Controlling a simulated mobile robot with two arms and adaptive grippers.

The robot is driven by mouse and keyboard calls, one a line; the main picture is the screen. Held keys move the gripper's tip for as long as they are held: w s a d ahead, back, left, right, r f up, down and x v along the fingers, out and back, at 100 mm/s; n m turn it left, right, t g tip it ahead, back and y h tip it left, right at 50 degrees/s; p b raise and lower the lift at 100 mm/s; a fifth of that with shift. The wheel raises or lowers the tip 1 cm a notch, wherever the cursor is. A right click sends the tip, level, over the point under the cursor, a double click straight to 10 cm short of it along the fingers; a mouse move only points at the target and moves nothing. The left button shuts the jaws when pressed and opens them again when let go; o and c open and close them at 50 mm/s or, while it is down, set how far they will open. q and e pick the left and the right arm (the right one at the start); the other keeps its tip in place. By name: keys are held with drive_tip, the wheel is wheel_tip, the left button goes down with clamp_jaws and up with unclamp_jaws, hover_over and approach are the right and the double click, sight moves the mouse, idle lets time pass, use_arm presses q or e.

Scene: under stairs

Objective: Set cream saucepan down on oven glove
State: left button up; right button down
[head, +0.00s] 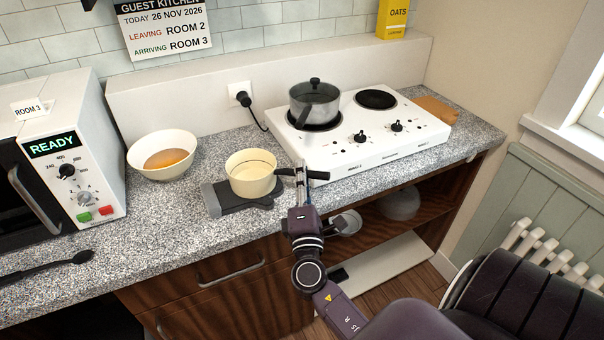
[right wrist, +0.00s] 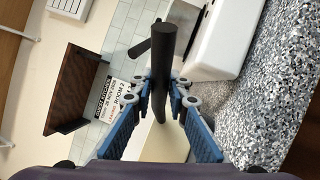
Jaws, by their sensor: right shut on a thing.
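The cream saucepan (head: 253,182) is upright over the dark grey oven glove (head: 218,204) on the counter. Its base appears to be on the glove or very slightly above it; I cannot tell which. The glove shows to the left, front and right of the pan. My right gripper (head: 301,174) is shut on the pan's black handle, to the right of the pan. In the right wrist view the black handle (right wrist: 164,62) runs between the blue-padded fingers (right wrist: 162,92). My left gripper is not in view.
A white bowl (head: 141,160) with orange contents stands left of the pan, beside the microwave (head: 98,150). A white hob (head: 400,148) with a grey lidded pot (head: 322,97) is behind on the right. A black spoon (head: 50,264) lies at the front left. Speckled counter is free in front.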

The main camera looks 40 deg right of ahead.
drive_tip(key=shift+r, duration=0.1)
drive_tip(key=c, duration=1.9)
unclamp_jaws()
drive_tip(key=shift+f, duration=0.2)
drive_tip(key=shift+r, duration=0.1)
